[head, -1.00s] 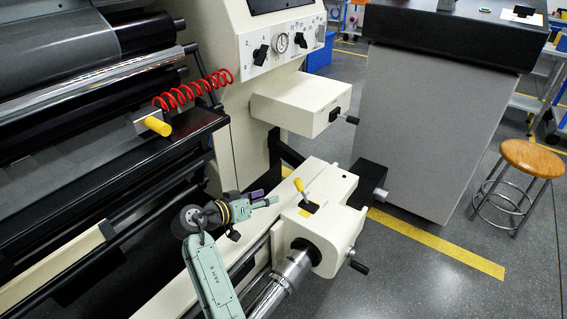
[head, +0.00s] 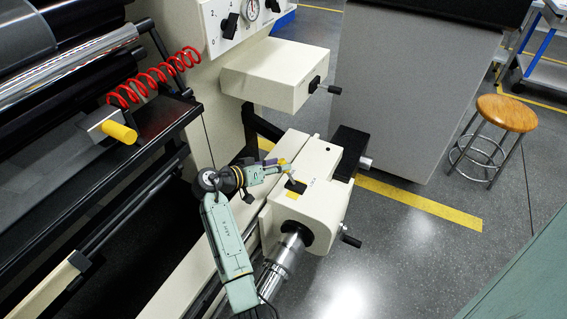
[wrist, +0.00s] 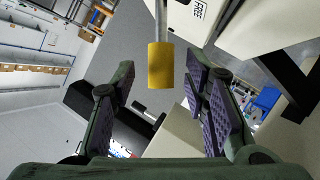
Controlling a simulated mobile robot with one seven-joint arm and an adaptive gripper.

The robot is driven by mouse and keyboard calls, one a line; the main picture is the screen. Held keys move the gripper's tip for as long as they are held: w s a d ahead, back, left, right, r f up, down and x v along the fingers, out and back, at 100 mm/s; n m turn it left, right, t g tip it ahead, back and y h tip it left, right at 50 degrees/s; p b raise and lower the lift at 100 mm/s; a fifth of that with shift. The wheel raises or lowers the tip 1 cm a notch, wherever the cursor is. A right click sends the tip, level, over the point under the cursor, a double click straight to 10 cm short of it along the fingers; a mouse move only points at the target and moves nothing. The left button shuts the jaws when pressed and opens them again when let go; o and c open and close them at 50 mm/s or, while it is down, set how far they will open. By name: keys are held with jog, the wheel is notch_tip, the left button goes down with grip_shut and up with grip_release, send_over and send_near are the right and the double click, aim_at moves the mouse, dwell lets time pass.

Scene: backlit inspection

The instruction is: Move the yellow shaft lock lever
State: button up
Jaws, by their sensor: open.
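The shaft lock lever has a yellow cylindrical grip (wrist: 160,66) on a thin metal rod. In the head view its yellow tip (head: 282,162) shows at the end of my gripper (head: 275,168), above a black slot plate (head: 295,186) on the cream housing (head: 312,204). In the wrist view my gripper (wrist: 158,84) is open, with one dark padded finger on each side of the yellow grip. Gaps show on both sides, so neither finger appears to touch it. The head view hides part of the lever behind my fingers.
A cream box (head: 275,75) with a black-handled lever overhangs behind the housing. A steel shaft (head: 283,258) and black crank (head: 350,240) stick out in front. A red coil (head: 155,78) and another yellow cylinder (head: 119,132) are at left. Open floor lies right, with a wooden stool (head: 507,113).

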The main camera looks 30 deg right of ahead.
jog(key=shift+x, duration=1.45)
jog(key=shift+w, duration=0.1)
jog(key=shift+c, duration=0.2)
grip_shut()
